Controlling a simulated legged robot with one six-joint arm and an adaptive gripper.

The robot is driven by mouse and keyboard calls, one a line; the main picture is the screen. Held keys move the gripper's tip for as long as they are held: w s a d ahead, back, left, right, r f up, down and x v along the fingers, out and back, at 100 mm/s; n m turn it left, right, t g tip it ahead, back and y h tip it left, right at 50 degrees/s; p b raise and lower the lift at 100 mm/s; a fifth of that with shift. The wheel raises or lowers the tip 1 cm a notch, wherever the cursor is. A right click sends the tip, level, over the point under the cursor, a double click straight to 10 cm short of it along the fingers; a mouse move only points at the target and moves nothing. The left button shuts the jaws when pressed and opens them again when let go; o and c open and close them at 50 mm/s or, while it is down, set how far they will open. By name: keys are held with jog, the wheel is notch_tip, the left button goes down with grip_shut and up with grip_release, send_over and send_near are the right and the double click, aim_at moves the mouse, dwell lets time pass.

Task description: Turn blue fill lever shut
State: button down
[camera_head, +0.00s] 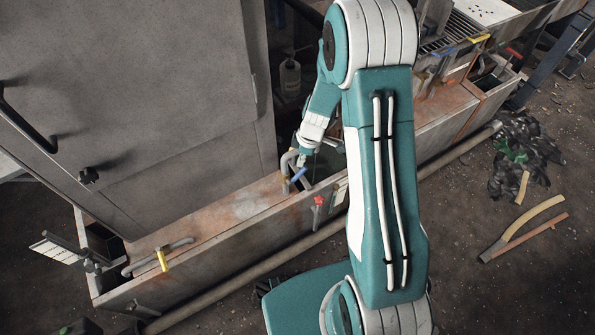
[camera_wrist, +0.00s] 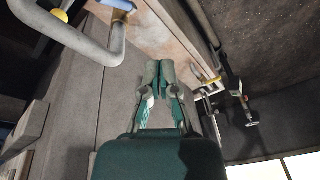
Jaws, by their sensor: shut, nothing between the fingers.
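A small blue lever (camera_head: 298,175) sits by a bent grey pipe (camera_head: 286,162) above the rusty trough, near the middle of the head view. A blue handle, likely the same lever, shows at the top edge of the wrist view (camera_wrist: 118,4), beside a thick grey bent pipe (camera_wrist: 98,55). My gripper (camera_wrist: 160,72) has its green fingertips together with nothing between them. It is apart from the blue handle, which lies up and left of the fingertips in the wrist view. In the head view my gripper (camera_head: 305,147) is small and partly hidden, just above the lever.
A large grey cabinet (camera_head: 140,90) with a black handle stands at left. The rusty trough (camera_head: 225,225) carries a red-handled valve (camera_head: 318,200) and a yellow handle (camera_head: 162,260). A long pipe (camera_head: 240,275) runs along its front. Debris (camera_head: 522,155) lies on the floor at right.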

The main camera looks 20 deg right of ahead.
jog(key=w+n, duration=0.1)
jog(key=n, duration=0.4)
jog(key=n+t+h, duration=0.1)
jog(key=n+h, duration=0.1)
jog(key=n, duration=0.2)
send_over(297, 175)
jog(key=s+a, duration=0.2)
notch_tip(297, 175, down, 11)
jog(key=shift+w+d+f, duration=0.55)
jog(key=shift+d+f, duration=0.1)
jog(key=shift+f, duration=0.2)
jog(key=shift+w+d+f+t+y, duration=0.25)
jog(key=shift+d+f+t+y, duration=0.05)
jog(key=shift+d+f, duration=0.15)
jog(key=shift+w, duration=0.15)
jog(key=shift+d, duration=0.1)
